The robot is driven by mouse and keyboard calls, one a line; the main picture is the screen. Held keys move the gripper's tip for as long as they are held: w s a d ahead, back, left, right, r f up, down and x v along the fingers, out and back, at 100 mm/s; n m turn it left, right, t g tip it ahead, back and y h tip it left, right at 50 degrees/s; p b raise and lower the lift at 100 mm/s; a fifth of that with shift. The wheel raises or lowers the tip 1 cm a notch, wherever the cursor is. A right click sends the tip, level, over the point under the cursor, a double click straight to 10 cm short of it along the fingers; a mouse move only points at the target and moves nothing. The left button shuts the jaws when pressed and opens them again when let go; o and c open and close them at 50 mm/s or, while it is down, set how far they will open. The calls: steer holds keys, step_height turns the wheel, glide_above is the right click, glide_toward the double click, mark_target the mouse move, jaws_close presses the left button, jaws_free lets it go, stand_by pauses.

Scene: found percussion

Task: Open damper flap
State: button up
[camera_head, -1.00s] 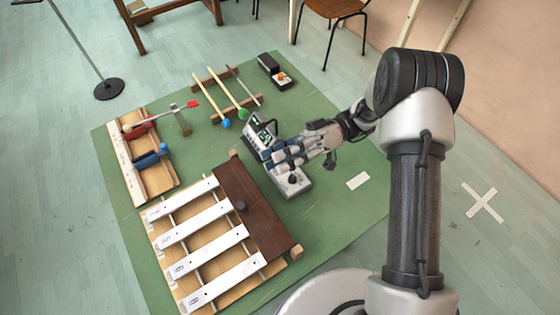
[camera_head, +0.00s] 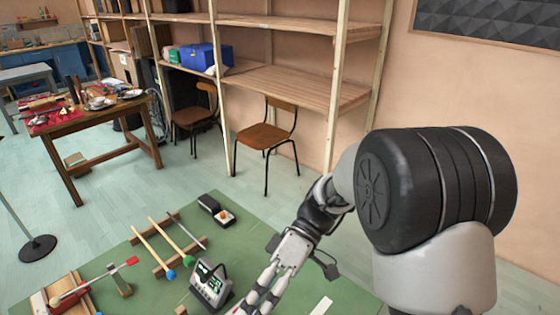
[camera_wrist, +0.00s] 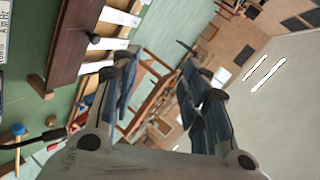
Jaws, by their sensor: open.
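The damper flap, a dark brown wooden board (camera_wrist: 73,40) with a black knob (camera_wrist: 95,38), shows at the upper left of the wrist view. It lies beside several white metal bars (camera_wrist: 115,18).
A tuner-like device (camera_head: 211,284) stands close left of my gripper. Mallets (camera_head: 170,245) lie on a rack on the green mat (camera_head: 240,220), near a black pedal (camera_head: 216,209). A chair (camera_head: 265,135), shelves (camera_head: 300,85) and a cluttered table (camera_head: 85,122) stand beyond.

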steer(key=s+d+r+m+t+h, duration=0.3)
steer(key=d+m+t+h, duration=0.1)
steer(key=d+m+t, duration=0.3)
steer(key=s+d+r+m+t+h, duration=0.3)
steer(key=d+m+t, duration=0.3)
steer(key=d, duration=0.5)
steer(key=shift+s+d+r+m+t+h, duration=0.25)
steer(key=shift+m+t+h, duration=0.15)
steer(key=shift+t, duration=0.5)
